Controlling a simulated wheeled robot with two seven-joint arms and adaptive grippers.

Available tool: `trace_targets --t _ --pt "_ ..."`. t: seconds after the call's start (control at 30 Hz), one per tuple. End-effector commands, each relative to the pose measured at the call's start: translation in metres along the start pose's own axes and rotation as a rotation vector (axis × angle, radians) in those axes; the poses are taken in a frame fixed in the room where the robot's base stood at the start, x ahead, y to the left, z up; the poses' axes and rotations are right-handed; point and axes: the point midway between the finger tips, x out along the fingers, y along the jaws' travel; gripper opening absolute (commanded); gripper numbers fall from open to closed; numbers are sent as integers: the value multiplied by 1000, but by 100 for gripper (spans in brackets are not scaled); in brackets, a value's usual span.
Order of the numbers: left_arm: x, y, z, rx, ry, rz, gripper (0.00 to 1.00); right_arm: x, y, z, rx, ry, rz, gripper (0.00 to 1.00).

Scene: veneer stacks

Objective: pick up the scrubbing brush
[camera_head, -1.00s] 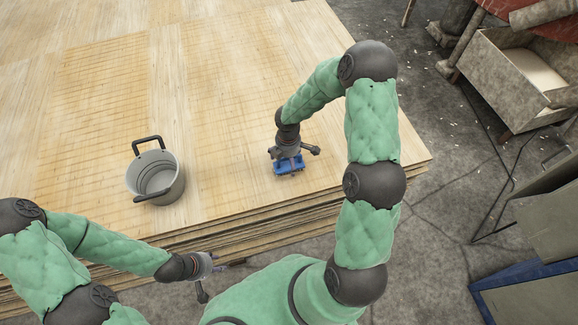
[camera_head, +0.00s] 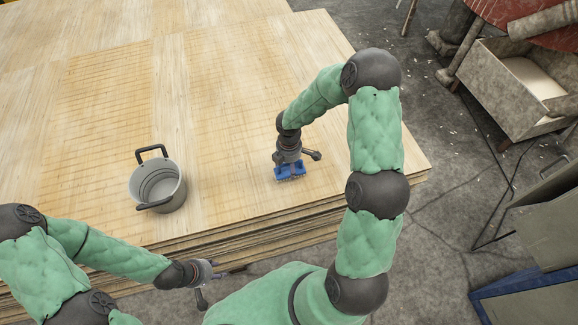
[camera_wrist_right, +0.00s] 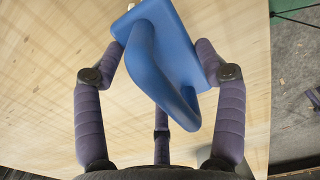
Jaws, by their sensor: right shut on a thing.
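The blue scrubbing brush (camera_head: 289,174) is at my right gripper (camera_head: 288,163), over the right part of the plywood stack. In the right wrist view the brush (camera_wrist_right: 172,50) shows its flat blue body and looped handle, and the fingers of my right gripper (camera_wrist_right: 160,70) are shut on it from both sides. The brush appears a little above the wood. My left gripper (camera_head: 214,276) is low at the front edge of the stack, away from the brush; its fingers are too small to read.
A grey pot with dark handles (camera_head: 158,187) stands on the plywood stack (camera_head: 225,205), left of the brush. The wood around the brush is clear. A worn box (camera_head: 510,75) and grey cabinets (camera_head: 550,215) stand on the floor at the right.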

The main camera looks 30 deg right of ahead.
Motion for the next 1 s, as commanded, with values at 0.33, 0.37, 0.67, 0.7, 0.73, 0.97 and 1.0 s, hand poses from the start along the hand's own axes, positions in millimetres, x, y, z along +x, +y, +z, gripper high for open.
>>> trace_targets --t 0.33,0.37,0.67,0.7,0.73,0.97,1.0 --pt "-32 12 1 0 0 0 40 -76 -48 -24 -3 0 3 35" --pt "-33 12 1 0 0 0 40 -77 -56 -27 -5 0 1 35" --pt "-41 15 2 0 0 0 40 -99 -108 -52 -3 0 1 35" --pt "-42 15 2 0 0 0 40 -101 -112 -54 -2 0 2 35" --pt "-42 15 2 0 0 0 40 -102 -115 -55 -2 0 1 35" --pt "-44 16 2 0 0 0 40 -106 -126 -60 0 0 0 35" --pt "-44 16 2 0 0 0 40 -107 -126 -60 0 0 0 35"
